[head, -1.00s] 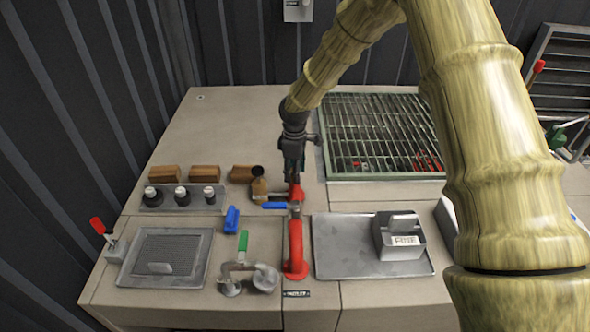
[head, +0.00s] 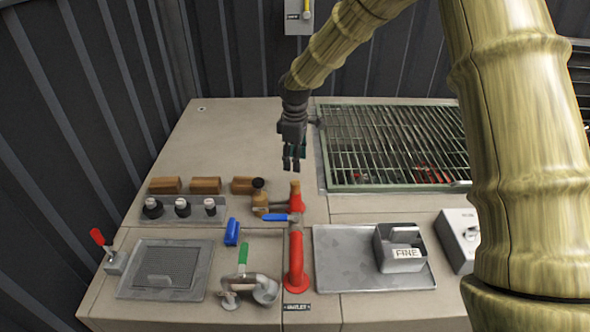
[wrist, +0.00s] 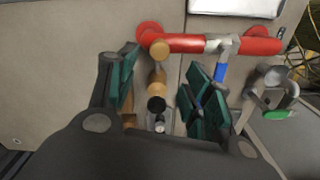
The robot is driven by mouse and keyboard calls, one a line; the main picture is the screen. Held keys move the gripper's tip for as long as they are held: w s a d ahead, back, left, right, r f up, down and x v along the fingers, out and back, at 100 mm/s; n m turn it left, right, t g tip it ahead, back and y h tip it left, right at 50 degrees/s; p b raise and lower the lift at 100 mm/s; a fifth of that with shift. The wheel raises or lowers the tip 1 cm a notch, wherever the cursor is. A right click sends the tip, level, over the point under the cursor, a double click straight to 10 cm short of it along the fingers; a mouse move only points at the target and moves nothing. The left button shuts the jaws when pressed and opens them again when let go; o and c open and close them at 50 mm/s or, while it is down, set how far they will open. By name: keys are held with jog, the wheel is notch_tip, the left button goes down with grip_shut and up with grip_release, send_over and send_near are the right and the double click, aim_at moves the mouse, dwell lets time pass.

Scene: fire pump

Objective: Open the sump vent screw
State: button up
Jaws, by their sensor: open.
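My gripper (head: 293,160) hangs open and empty in the head view, fingers pointing down, behind the red pipe (head: 296,255). A brass fitting (head: 260,201) with a dark round top stands left of the pipe's brass-capped upper end. In the wrist view the teal fingers (wrist: 163,95) are spread wide, and the brass fitting with its dark top (wrist: 156,97) shows between them, apart from both. I see no label naming the sump vent screw, so I cannot tell for sure which part it is. The red pipe also shows across the top of the wrist view (wrist: 190,43).
A blue lever (head: 275,217) sits on the red pipe. Several knobs stand on a plate (head: 182,216) at left. A green-handled fitting (head: 243,262), a tray with a box marked FINE (head: 400,246) and a grating (head: 390,145) surround the area. The back-left top is bare.

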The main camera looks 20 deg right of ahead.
notch_tip(320, 180, up, 2)
jog(key=shift+r, duration=0.1)
dwell(0.4)
